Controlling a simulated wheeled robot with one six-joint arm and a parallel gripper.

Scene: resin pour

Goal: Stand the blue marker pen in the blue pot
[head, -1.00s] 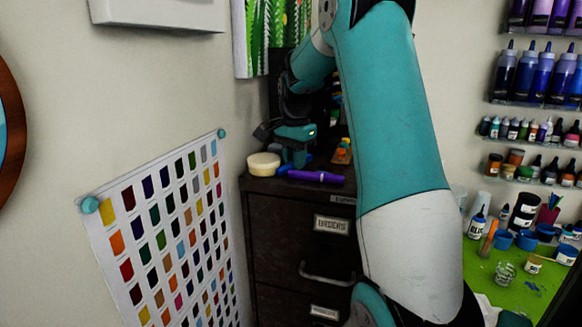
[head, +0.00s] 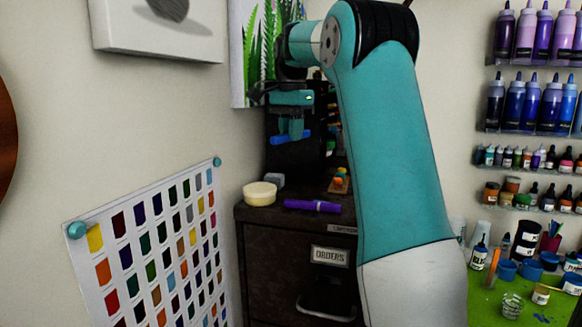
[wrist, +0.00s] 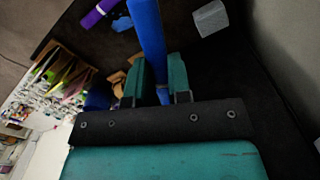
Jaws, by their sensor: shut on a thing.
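My gripper (head: 291,128) is raised above the dark cabinet and is shut on the blue marker pen (head: 278,140), which it holds roughly level across its fingers. In the wrist view the pen (wrist: 147,30) runs between the two teal fingers. A dark blue rounded thing (wrist: 98,97) shows beside the fingers in the wrist view; I cannot tell if it is the blue pot. In the head view, my arm covers part of the cabinet top, and no blue pot shows clearly there.
On the cabinet (head: 275,228) lie a purple marker (head: 312,205), a round cream tub (head: 259,193), a grey block (head: 274,180) and a small wooden piece with orange on it (head: 339,184). Blue tubs (head: 506,269) stand on a green surface at the right. A wall is close on the left.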

